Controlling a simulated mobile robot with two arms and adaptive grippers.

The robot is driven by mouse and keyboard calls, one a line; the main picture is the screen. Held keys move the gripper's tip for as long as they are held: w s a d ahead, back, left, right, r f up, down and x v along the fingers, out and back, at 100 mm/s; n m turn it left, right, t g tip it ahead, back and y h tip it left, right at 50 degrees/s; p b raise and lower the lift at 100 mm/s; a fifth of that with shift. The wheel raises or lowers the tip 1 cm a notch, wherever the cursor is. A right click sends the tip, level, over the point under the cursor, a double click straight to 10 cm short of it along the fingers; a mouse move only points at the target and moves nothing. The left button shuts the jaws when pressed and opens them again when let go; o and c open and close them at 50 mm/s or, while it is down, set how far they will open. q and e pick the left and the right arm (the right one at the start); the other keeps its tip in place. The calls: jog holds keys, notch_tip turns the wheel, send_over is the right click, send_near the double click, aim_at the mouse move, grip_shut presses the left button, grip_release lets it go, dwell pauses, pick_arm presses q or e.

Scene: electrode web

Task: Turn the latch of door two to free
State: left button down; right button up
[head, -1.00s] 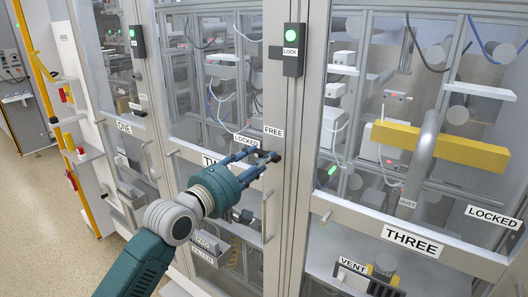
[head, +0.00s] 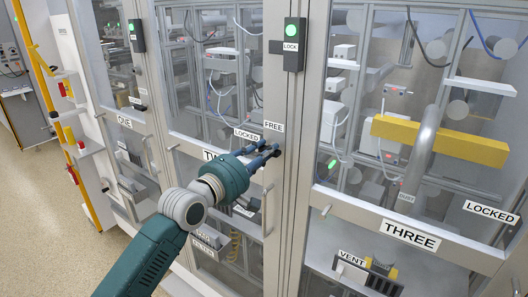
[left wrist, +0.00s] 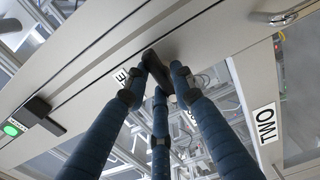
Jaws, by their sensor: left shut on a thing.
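The door two (head: 185,132) is a glass door in a pale grey frame. Its dark latch (left wrist: 155,66) sits on the frame near the "FREE" sign (head: 274,127) and the "LOCKED" sign (head: 246,134). My left gripper (head: 268,152) reaches it from the lower left, with blue fingers closed around the latch; the left wrist view shows the fingertips (left wrist: 160,75) meeting on it. The fingers hide much of the latch, so its exact angle is hard to tell. The "TWO" sign (left wrist: 265,123) is partly covered in the head view. My right gripper is out of view.
A black lock box (head: 292,45) with a green light is on the post above the latch. Door three (head: 420,236) is to the right, with its own "LOCKED" sign (head: 490,212). Door one (head: 124,122) is to the left. Open floor (head: 40,215) lies at the left.

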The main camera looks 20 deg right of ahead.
pick_arm(q)
jog(key=shift+r+m, duration=0.1)
jog(key=shift+m, duration=0.2)
jog(key=shift+s+d+f+m+b, duration=0.15)
jog(key=shift+m+b, duration=1.25)
jog(key=shift+m, duration=2.85)
jog(key=shift+s+f+m+b, duration=0.1)
jog(key=shift+m+b, duration=1.25)
jog(key=shift+m, duration=2.9)
jog(key=c, duration=1.6)
grip_release()
jog(key=shift+o, duration=0.2)
